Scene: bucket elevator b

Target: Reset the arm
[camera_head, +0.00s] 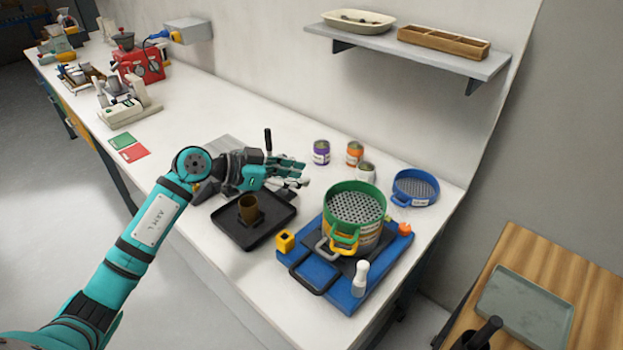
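My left arm, teal and black, reaches in from the lower left across the white bench. My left gripper (303,173) is above the bench, behind the black tray and left of the green sieve. Its fingertips look apart, and I see nothing held between them. A black upright handle (268,140) rises just behind the gripper; its lower part is hidden by the gripper. My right gripper is not in view.
A black tray (222,228) holds a brown cup (248,208). A green sieve (354,205) sits over a container on a blue base (360,298). Cans (321,152) and a blue sieve (415,188) stand behind. A shelf (420,50) overhangs the back.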

